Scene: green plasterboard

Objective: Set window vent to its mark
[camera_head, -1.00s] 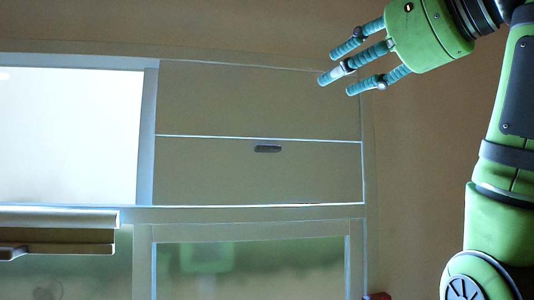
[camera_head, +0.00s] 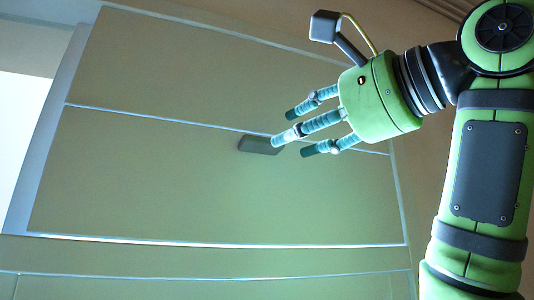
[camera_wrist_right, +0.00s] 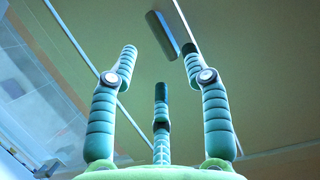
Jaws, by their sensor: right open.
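The window vent shows as a flat panel (camera_head: 200,190) in the head view, with a thin light line along its top and bottom edges. A small dark grey handle (camera_head: 258,145) sits on it near its upper edge. My right gripper (camera_head: 300,130) is open, its fingers pointing left at the handle, the middle fingertip overlapping the handle's right end in the picture. In the right wrist view the handle (camera_wrist_right: 162,34) lies beyond the spread fingers (camera_wrist_right: 160,70), between the left and right fingertips. I cannot tell whether a finger touches it. No mark is clearly visible. My left gripper is out of view.
Another panel (camera_head: 210,70) lies above the vent panel. A bright window pane (camera_head: 22,140) with a grey-blue frame post (camera_head: 45,140) stands at the left. A brown wall (camera_head: 425,40) is at the right.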

